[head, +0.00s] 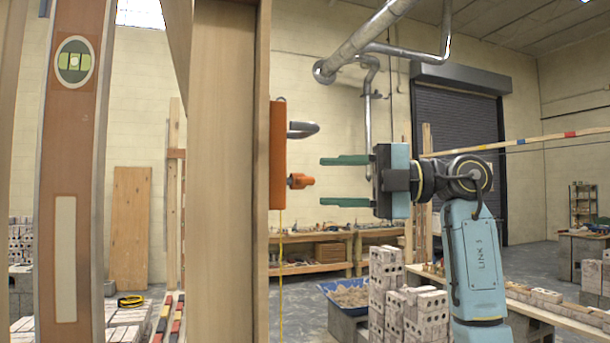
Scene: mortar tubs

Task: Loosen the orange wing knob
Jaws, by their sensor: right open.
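The orange wing knob (301,181) sticks out to the right from the lower part of an orange body (277,155) on the edge of a wooden post (228,190). A grey curved hook (303,129) juts out above the knob. My right gripper (345,181) is open, with its two green fingers pointing left, one above and one below the knob's height. Its fingertips are a little to the right of the knob and look apart from it. Nothing is between the fingers. My left gripper is not in view.
A yellow line (281,270) hangs from the orange body. A spirit level (75,180) stands upright at the left. Brick stacks (388,295) and a blue mortar tub (349,294) are below my right gripper. A workbench (330,248) runs along the back wall.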

